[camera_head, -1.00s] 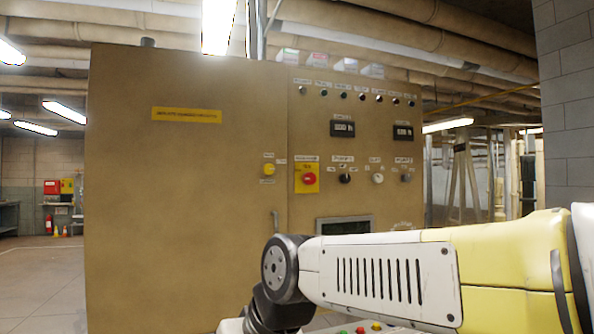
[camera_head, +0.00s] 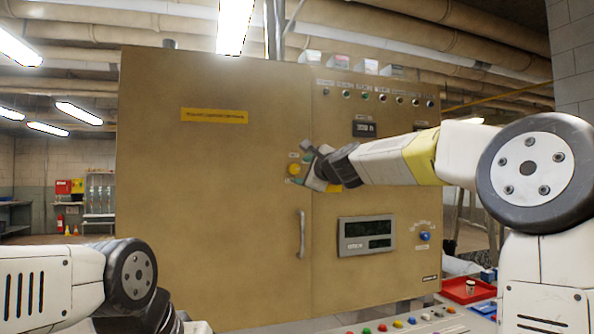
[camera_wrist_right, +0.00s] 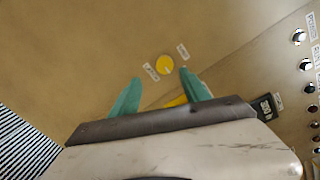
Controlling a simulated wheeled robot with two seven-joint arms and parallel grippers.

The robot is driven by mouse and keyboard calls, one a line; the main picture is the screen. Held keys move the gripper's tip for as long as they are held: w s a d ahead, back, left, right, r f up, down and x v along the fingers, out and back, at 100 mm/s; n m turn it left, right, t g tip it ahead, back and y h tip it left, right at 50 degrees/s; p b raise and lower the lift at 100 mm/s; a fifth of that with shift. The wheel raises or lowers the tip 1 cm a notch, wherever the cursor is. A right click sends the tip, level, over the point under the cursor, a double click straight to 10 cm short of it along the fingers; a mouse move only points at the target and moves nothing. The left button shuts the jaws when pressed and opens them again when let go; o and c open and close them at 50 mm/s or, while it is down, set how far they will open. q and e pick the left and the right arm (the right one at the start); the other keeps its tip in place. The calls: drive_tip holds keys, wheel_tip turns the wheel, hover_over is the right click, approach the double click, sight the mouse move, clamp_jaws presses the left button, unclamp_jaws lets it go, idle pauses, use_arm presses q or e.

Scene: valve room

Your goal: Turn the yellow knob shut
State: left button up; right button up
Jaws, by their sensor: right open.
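The yellow knob (camera_head: 293,169) is a small round knob on the tan cabinet door (camera_head: 210,200), near its right edge. It also shows in the right wrist view (camera_wrist_right: 165,64), between two small white labels. My right gripper (camera_head: 304,168) is close to the knob, just right of it in the head view. Its two teal fingers (camera_wrist_right: 161,78) are apart and empty, pointing at the door, with the knob slightly beyond their tips. I cannot tell whether they touch the door. My left arm shows at the lower left, but its gripper is out of view.
A vertical door handle (camera_head: 301,234) lies below the knob. A display panel (camera_head: 367,235) and a blue knob (camera_head: 424,236) are to the right. A console with coloured buttons (camera_head: 398,323) and a red tray (camera_head: 468,290) are at the lower right. My right forearm hides part of the panel.

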sight(295, 169)
drive_tip(key=shift+w+a+r+m, duration=0.15)
drive_tip(key=shift+w+a+r, duration=0.1)
drive_tip(key=shift+w, duration=0.55)
drive_tip(key=shift+w+a+r+m, duration=0.15)
drive_tip(key=shift+w+a, duration=0.1)
drive_tip(key=shift+w, duration=0.5)
drive_tip(key=shift+x, duration=2.55)
drive_tip(key=shift+d, duration=0.15)
clamp_jaws()
